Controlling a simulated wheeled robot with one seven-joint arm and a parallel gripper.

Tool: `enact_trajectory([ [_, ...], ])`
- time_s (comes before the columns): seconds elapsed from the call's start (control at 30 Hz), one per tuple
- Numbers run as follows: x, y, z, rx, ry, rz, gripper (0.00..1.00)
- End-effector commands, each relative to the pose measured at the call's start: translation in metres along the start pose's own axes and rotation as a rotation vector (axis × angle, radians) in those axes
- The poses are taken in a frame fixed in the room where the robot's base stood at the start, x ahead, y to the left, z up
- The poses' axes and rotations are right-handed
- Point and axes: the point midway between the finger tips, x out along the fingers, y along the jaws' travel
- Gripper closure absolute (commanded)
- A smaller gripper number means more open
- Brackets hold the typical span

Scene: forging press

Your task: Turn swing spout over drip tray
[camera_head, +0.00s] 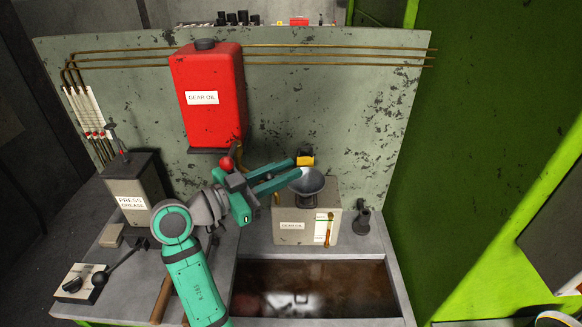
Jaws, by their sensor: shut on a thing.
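The red gear oil tank (208,95) is fixed to the back panel. A brass swing spout (240,157) comes out below it, with a red knob (227,163) beside it. My gripper (296,169) reaches right below the tank, its teal fingers close together and shut on the spout. The fingers cover most of the spout; a bit of brass shows just under them. The fingertips are at the left rim of a dark funnel (307,183) on the grey gear oil box (292,230). The drip tray (239,290), a basin of brown oily liquid, lies in front of that box.
A press grease box (135,185) with a lever stands on the left of the bench. A switch box (80,284) is at the front left. A small dark fitting (363,219) stands right of the gear oil box. A green wall (480,130) bounds the right.

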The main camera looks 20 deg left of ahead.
Motion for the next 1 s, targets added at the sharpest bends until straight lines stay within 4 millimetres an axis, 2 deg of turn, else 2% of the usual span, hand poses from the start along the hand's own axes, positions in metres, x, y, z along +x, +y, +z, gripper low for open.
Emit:
enact_trajectory([
  [0.2, -0.0081, -0.0011, 0.0017, -0.002, 0.003, 0.028, 1.0],
  [0.6, -0.009, -0.0012, 0.0019, -0.003, 0.003, 0.031, 1.0],
  [0.63, -0.009, -0.0012, 0.0019, -0.003, 0.003, 0.031, 0.8],
  [0.7, -0.0089, -0.0012, 0.0018, -0.003, 0.004, 0.031, 0.63],
  [1.0, -0.0096, -0.0014, 0.001, -0.001, 0.005, 0.03, 0.63],
])
